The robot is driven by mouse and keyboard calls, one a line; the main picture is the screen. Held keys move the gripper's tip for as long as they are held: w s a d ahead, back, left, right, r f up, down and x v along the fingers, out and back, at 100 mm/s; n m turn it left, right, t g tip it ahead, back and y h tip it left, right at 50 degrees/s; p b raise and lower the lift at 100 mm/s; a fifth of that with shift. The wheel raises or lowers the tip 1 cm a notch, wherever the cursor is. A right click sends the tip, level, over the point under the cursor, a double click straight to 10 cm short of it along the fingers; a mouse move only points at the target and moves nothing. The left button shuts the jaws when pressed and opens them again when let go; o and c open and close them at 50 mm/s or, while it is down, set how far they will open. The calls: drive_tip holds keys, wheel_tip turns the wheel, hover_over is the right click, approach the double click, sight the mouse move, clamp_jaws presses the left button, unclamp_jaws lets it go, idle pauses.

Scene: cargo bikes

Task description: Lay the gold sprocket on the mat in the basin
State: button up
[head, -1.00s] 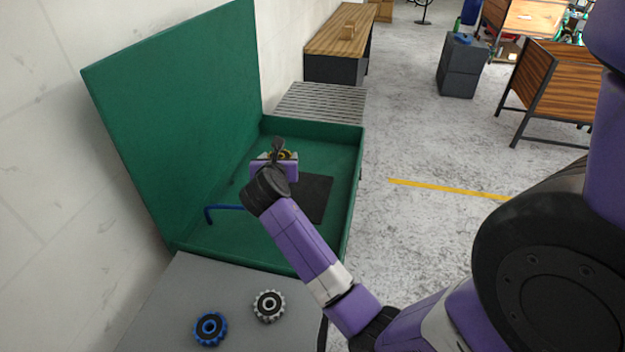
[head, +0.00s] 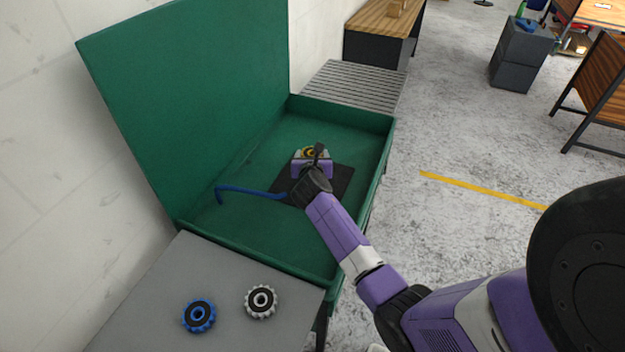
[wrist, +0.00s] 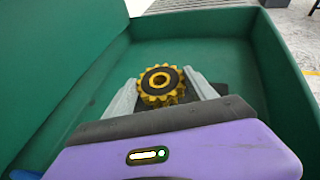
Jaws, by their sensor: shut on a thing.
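The gold sprocket (wrist: 148,84), a toothed ring with a dark face, sits between the fingers of my gripper (wrist: 160,92) in the wrist view. In the head view the gripper (head: 312,156) is over the far part of the dark mat (head: 340,181), and a little of the gold sprocket (head: 310,152) shows. The mat lies on the floor of the green basin (head: 245,232). My gripper is shut on the sprocket. My wrist hides part of the mat, and I cannot tell whether the sprocket touches it.
A blue hose (head: 250,191) curves over the basin floor to the left of my wrist. A blue sprocket (head: 198,315) and a silver-grey sprocket (head: 261,301) lie on the grey bench top (head: 150,300) in front. The tall green back panel (head: 190,90) stands at left.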

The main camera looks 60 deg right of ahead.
wheel_tip(320, 180, down, 10)
drive_tip(key=b, duration=0.2)
drive_tip(key=shift+f+b, duration=0.15)
drive_tip(key=shift+b, duration=0.2)
drive_tip(key=shift+f, duration=0.2)
drive_tip(key=o, duration=1.9)
drive_tip(key=shift+r, duration=0.2)
drive_tip(key=p+v, duration=0.1)
drive_tip(key=v, duration=1.1)
drive_tip(key=shift+f, duration=0.1)
